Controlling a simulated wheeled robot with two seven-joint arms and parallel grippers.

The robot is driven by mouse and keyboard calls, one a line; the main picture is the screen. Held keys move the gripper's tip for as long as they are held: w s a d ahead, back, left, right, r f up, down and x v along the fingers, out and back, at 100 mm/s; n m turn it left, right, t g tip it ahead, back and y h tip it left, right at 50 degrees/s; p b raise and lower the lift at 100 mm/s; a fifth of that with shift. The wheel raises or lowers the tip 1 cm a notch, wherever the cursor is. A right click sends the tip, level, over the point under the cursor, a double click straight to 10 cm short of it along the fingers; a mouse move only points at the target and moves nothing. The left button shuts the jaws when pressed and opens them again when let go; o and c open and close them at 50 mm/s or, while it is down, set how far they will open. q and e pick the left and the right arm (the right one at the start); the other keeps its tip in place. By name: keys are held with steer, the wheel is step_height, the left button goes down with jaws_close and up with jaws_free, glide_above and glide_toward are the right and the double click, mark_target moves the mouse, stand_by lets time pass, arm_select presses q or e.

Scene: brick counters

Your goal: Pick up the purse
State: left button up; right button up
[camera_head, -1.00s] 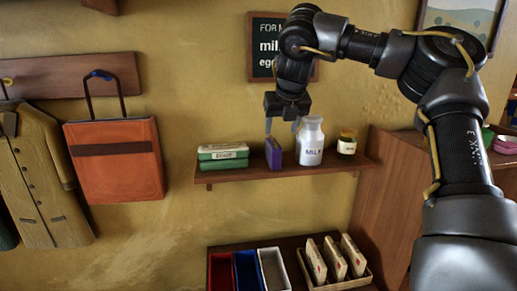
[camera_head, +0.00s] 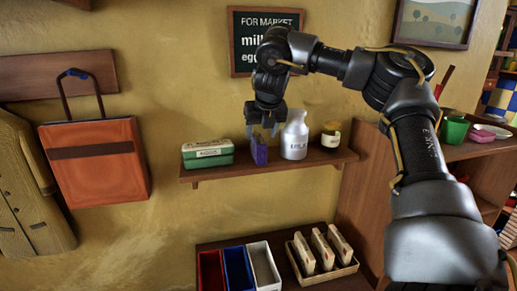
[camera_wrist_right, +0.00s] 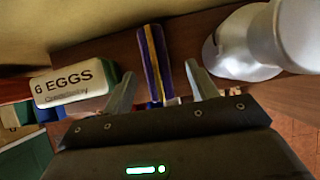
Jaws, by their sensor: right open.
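The purse is a small, upright purple item with a yellowish stripe or edge, standing on the wall shelf; it shows in the head view (camera_head: 260,154) and the right wrist view (camera_wrist_right: 155,58). My right gripper (camera_head: 263,131) is open and points down at the purse's top. In the right wrist view its two fingers (camera_wrist_right: 160,82) lie on either side of the purse, with a gap on both sides. No contact is visible. My left gripper is in neither view.
The white milk can (camera_head: 295,138) stands close right of the purse, and green-and-white egg boxes (camera_head: 208,155) lie to its left. A small jar (camera_head: 331,135) is farther right on the shelf (camera_head: 215,177). Below are coloured bins (camera_head: 238,270) and a crate (camera_head: 325,275).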

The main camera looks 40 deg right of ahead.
mark_target(259, 137)
steer(key=x, duration=0.5)
steer(key=shift+w+a+f+p, duration=0.1)
steer(key=shift+a+p, duration=0.05)
steer(key=shift+p, duration=0.2)
steer(key=shift+a, duration=0.1)
steer(key=c, duration=1.1)
